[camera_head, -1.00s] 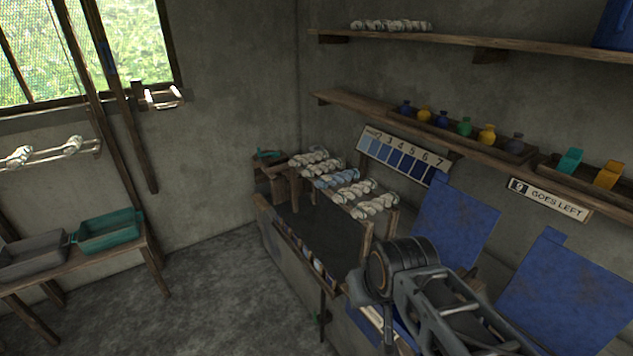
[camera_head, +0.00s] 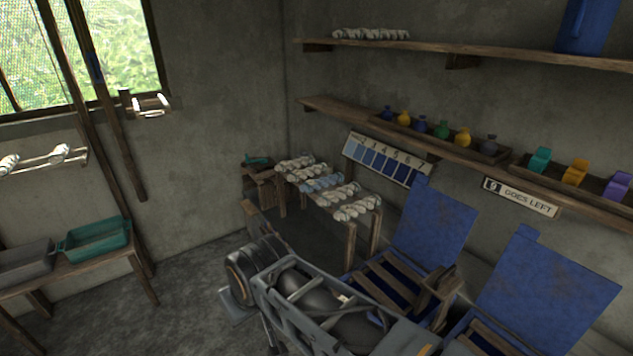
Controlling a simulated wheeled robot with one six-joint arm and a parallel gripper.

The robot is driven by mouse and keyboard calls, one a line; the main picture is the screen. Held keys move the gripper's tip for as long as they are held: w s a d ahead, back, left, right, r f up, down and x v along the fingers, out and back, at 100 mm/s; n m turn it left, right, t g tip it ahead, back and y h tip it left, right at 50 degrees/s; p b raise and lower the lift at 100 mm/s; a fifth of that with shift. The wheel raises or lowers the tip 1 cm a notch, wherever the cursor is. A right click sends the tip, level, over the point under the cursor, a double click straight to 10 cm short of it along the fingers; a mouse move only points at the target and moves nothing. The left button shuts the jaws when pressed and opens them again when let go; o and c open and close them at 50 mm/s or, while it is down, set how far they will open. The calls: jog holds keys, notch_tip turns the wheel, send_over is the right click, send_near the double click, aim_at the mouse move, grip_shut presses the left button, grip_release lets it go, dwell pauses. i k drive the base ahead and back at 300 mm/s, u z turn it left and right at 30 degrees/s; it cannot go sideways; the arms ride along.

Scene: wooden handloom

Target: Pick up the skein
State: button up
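Several twisted skeins lie in a row across a wooden rack against the back wall. Most are off-white, such as the white skein (camera_head: 357,207) at the near end. One light blue skein (camera_head: 321,184) lies in the middle of the row. More white skeins (camera_head: 370,34) lie on the top shelf, and pale skeins (camera_head: 60,152) hang on a rail at left. I cannot tell which skein is meant. My arm crosses the lower middle, well short of the rack. No fingertips show.
A numbered blue shade card (camera_head: 388,160) hangs behind the rack. Small bottles (camera_head: 442,129) stand on the lower shelf. Blue panels (camera_head: 434,225) lean at right. A teal tray (camera_head: 98,239) sits on a bench at left. Open floor (camera_head: 190,290) lies between bench and rack.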

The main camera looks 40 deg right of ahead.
aim_at(307, 187)
jog(key=u, duration=0.05)
jog(key=i, duration=3.15)
jog(key=z, duration=1.5)
jog(key=i, duration=0.85)
jog(key=z, duration=3)
